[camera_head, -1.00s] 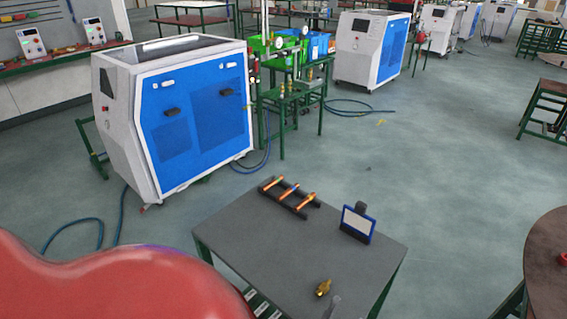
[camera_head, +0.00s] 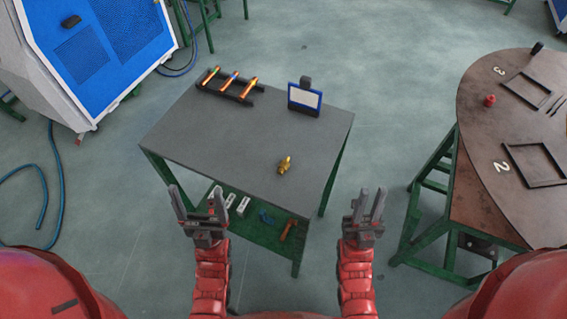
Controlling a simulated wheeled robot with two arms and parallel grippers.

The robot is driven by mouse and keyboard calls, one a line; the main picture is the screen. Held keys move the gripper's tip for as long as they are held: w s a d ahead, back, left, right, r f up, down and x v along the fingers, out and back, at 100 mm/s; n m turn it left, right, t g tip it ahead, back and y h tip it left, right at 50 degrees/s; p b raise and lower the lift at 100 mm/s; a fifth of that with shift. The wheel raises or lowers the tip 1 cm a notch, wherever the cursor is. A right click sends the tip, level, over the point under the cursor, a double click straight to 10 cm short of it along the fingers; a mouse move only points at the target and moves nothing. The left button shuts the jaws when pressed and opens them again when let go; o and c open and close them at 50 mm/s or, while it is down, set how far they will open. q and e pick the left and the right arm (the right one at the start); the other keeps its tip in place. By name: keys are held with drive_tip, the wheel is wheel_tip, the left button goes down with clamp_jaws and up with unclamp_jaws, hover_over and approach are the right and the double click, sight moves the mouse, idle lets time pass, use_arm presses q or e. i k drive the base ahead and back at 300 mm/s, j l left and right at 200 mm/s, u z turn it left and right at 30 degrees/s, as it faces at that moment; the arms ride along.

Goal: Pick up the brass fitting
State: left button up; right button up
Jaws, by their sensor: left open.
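The brass fitting (camera_head: 285,165) is a small gold-coloured piece lying on the grey tabletop (camera_head: 220,140), near its front right part. My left gripper (camera_head: 199,203) is open and empty, in front of the table and to the left of the fitting. My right gripper (camera_head: 367,205) is in front and to the right of the fitting, with its two fingers apart and nothing between them. Neither gripper touches the fitting.
A black rack with copper-coloured rods (camera_head: 228,84) and a small blue-framed display (camera_head: 304,96) stand at the table's back. Below is a green shelf (camera_head: 250,228) with several items. A round brown table (camera_head: 490,140) stands at right, a blue-white machine (camera_head: 95,50) at upper left.

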sight(284, 165)
drive_tip(key=i+j, duration=0.1)
drive_tip(key=j, duration=0.35)
drive_tip(key=i+j, duration=0.1)
drive_tip(key=j, duration=0.35)
drive_tip(key=i+j+z, duration=0.1)
drive_tip(key=j, duration=0.35)
drive_tip(key=i+j, duration=0.1)
drive_tip(key=j, duration=0.35)
drive_tip(key=j+z, duration=0.1)
drive_tip(key=z, duration=0.35)
drive_tip(key=j+z, duration=0.1)
drive_tip(key=z, duration=0.35)
drive_tip(key=j+z, duration=0.1)
drive_tip(key=z, duration=0.3)
